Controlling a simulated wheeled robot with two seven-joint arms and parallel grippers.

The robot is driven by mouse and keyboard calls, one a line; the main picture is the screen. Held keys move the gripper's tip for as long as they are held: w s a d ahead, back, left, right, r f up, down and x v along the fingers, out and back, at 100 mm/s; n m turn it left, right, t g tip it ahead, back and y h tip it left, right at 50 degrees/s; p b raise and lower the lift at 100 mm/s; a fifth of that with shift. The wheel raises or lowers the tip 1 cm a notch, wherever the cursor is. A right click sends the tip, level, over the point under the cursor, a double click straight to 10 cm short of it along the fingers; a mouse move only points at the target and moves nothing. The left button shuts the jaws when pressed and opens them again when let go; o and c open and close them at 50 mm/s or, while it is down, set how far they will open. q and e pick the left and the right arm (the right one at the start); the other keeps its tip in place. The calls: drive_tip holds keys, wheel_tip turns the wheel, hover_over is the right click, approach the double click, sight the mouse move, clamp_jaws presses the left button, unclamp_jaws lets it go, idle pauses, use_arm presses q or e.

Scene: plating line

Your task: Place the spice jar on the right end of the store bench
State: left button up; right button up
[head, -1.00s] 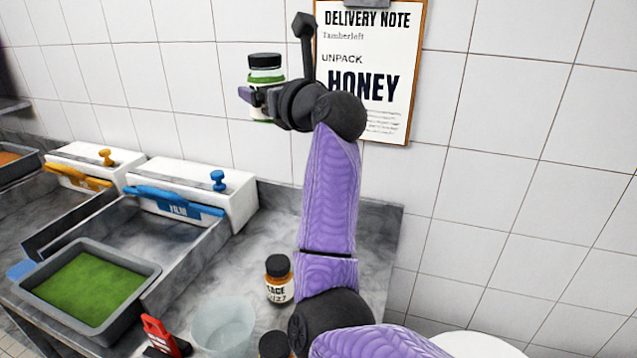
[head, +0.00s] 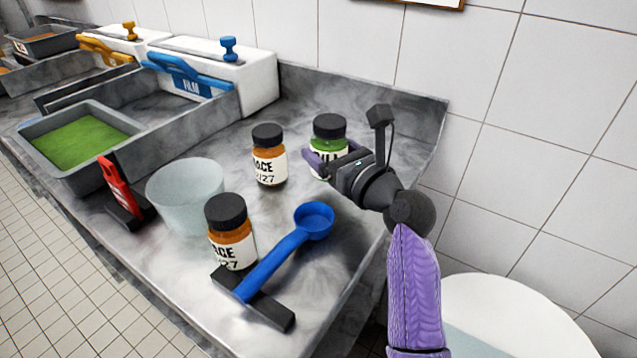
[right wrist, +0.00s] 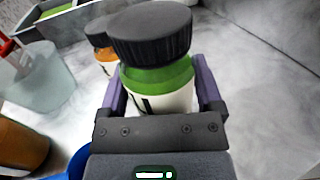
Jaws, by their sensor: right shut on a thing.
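The spice jar (head: 328,130) has a black lid, green contents and a pale label. My right gripper (head: 325,160) is shut on it, with the jar upright between the purple fingers. The jar also fills the middle of the right wrist view (right wrist: 155,75). It is at the right end of the steel bench (head: 345,262), near the back upstand. Whether its base touches the bench top is hidden by the gripper. My left gripper is not in view.
Two orange jars stand left of the held jar, one near the middle (head: 268,157) and one nearer the front (head: 230,235). A blue scoop (head: 275,262) rests at the front. A clear tub (head: 185,195), a red-handled tool (head: 118,185) and a green-filled tray (head: 35,150) stand further left.

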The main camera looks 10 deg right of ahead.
wheel_tip(320, 180, down, 4)
drive_tip(key=shift+r+b, duration=0.2)
drive_tip(key=shift+b, duration=0.65)
drive_tip(key=shift+r, duration=0.25)
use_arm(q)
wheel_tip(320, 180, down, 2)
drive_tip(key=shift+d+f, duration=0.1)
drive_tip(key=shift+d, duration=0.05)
use_arm(e)
drive_tip(key=o, duration=1.1)
drive_tip(key=shift+f, duration=0.1)
drive_tip(key=shift+o, duration=0.8)
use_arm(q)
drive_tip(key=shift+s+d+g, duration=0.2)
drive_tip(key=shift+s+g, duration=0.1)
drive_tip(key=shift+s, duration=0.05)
